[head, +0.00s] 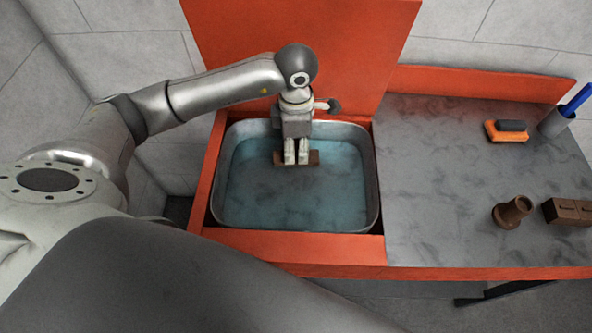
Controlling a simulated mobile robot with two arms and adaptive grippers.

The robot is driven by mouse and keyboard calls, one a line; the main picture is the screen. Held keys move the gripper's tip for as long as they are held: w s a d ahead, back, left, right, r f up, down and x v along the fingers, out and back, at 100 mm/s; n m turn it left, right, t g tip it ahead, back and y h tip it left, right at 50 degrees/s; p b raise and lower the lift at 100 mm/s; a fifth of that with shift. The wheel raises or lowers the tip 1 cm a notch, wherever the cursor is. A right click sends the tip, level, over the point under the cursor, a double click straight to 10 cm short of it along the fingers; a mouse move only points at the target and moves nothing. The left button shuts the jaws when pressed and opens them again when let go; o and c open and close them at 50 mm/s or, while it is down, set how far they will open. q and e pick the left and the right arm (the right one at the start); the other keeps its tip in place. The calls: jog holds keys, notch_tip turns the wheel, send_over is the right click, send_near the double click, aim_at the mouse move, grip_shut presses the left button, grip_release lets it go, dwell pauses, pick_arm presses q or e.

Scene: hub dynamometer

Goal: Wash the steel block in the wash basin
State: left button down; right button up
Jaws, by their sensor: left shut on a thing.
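The wash basin (372,190) is a metal tub of blue water set in an orange frame. My left gripper (296,160) points down over the back half of the basin. It is shut on a brown block, the steel block (281,158), whose ends show on both sides of the fingers. The block is at or just above the water; I cannot tell whether it touches it. My right gripper does not show.
A grey worktop (430,200) adjoins the basin on the right. On it are an orange brush with a dark top (506,131), a grey cup (556,122) holding a blue-handled thing (577,100), a brown flanged part (512,212) and a brown block-like part (568,211). An orange panel (350,50) rises behind the basin.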

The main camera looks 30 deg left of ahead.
aim_at(296, 144)
pick_arm(q)
jog(key=shift+r, duration=0.2)
jog(key=shift+r+p, duration=0.95)
jog(key=shift+r, duration=0.95)
